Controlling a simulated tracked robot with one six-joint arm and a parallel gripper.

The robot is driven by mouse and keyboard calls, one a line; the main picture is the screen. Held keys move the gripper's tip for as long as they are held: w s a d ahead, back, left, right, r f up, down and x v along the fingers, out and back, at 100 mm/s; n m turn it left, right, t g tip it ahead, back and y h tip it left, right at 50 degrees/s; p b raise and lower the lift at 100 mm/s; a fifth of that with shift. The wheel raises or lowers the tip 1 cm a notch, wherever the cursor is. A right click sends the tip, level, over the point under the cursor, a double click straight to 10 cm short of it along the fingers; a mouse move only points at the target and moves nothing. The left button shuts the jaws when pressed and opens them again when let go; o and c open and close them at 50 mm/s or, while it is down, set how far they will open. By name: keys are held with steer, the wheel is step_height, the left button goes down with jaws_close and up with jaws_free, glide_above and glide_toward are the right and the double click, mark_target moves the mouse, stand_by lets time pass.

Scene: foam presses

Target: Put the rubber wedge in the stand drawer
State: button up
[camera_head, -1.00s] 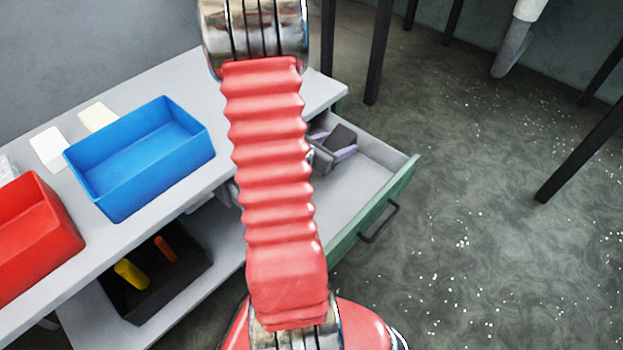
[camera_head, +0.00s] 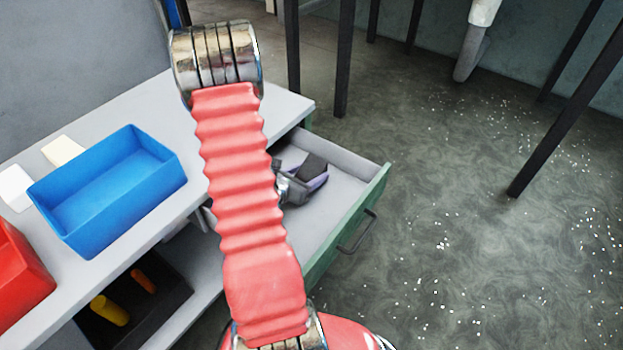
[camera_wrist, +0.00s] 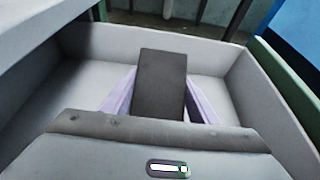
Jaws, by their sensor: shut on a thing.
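The rubber wedge (camera_wrist: 160,82) is a dark grey block, held between the pale purple fingers of my gripper (camera_wrist: 158,95) in the wrist view. In the head view the wedge (camera_head: 312,168) and my gripper (camera_head: 302,184) show over the open stand drawer, partly hidden by my red arm. The drawer (camera_head: 345,190) is pulled out, with a grey inside and a green front with a dark handle. The wrist view shows the drawer walls (camera_wrist: 262,88) around the wedge. I cannot tell whether the wedge touches the drawer floor.
A blue bin (camera_head: 110,195) and a red bin (camera_head: 18,275) stand on the grey stand top (camera_head: 160,110). A dark tray (camera_head: 165,295) with a yellow and an orange item lies on the shelf below. Dark legs stand behind; the floor at right is open.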

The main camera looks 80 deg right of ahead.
steer(key=shift+f, duration=2.05)
steer(key=shift+f, duration=0.1)
steer(key=o, duration=1.2)
steer(key=shift+w+a+r, duration=0.2)
steer(key=shift+a+r, duration=0.1)
steer(key=shift+a, duration=0.05)
steer(key=v, duration=1.1)
